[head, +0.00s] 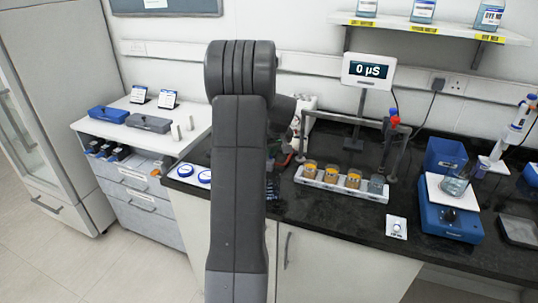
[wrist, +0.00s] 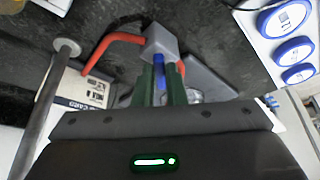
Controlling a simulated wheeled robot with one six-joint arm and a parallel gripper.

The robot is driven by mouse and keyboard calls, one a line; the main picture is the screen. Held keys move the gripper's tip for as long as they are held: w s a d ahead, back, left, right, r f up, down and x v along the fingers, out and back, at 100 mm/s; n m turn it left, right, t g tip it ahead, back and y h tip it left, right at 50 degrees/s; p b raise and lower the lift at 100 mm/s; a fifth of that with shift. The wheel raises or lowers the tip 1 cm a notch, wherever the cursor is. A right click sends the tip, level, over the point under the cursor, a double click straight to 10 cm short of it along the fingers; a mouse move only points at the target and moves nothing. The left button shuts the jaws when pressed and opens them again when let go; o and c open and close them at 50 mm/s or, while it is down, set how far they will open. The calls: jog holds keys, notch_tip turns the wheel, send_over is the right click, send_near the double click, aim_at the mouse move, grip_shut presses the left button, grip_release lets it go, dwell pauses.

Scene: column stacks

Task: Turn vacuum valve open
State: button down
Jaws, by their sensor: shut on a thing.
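The vacuum valve is a grey block (wrist: 162,42) in the wrist view, with red tubing (wrist: 112,42) running from its left side and more red behind the fingers at right. A blue lever (wrist: 158,64) sticks out of the block toward me. My gripper (wrist: 160,72) has its two green fingers on either side of the lever, shut on it. The lever's far end and the exact turn of the valve are hard to tell. In the head view my own arm hides the gripper and most of the valve.
A metal rod (wrist: 45,105) with a round end stands left of the gripper, near a printed card (wrist: 88,90). Blue-lidded round items (wrist: 285,20) lie at right. In the head view, a white rack (head: 340,187) with several cups and a meter (head: 367,71) stand right of my arm.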

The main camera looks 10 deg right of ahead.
jog(key=n, duration=0.2)
jog(key=n+y+b, duration=0.1)
jog(key=shift+w+d+f+n+b, duration=0.1)
jog(key=shift+w+d+n+b, duration=0.05)
jog(key=shift+d+n+b, duration=0.2)
jog(key=n, duration=0.1)
jog(key=n+g+y, duration=0.1)
jog(key=n, duration=0.2)
jog(key=shift+w+d+n+g+y, duration=0.2)
jog(key=shift+d+n+g+y, duration=0.05)
jog(key=shift+n+g+y, duration=0.15)
jog(key=c, duration=1.5)
grip_release()
jog(key=shift+b, duration=0.3)
jog(key=v, duration=1.4)
jog(key=shift+w+b, duration=0.1)
jog(key=shift+b, duration=0.25)
jog(key=x, duration=1.3)
jog(key=shift+a+f+p, duration=0.2)
jog(key=shift+f+p, duration=0.15)
jog(key=shift+p, duration=0.05)
